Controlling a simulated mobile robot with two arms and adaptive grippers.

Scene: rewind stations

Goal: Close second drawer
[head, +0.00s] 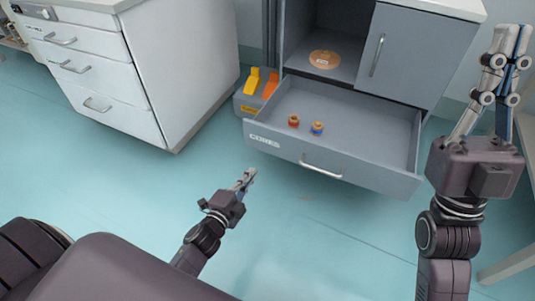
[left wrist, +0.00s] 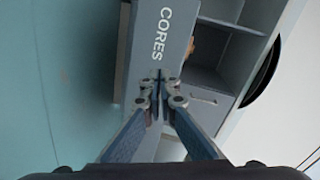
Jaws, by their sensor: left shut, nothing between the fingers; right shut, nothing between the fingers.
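A grey drawer (head: 297,157) labelled CORES stands pulled out from the lower part of a grey cabinet in the head view. It has a silver bar handle (head: 321,170) on its front. Two small cores lie inside, one red (head: 293,121) and one blue and orange (head: 317,128). My left gripper (head: 249,174) is shut and empty, low in front of the drawer's left part. In the left wrist view its fingers (left wrist: 157,76) point at the drawer front (left wrist: 146,60) near the label; contact cannot be told. My right gripper (head: 517,32) is shut and empty, raised at the right.
A white cabinet (head: 100,70) with several drawers stands at the left. A grey bin (head: 246,103) with yellow and orange pieces sits beside the open drawer. An open compartment above holds an orange disc (head: 325,59). The floor in front is clear.

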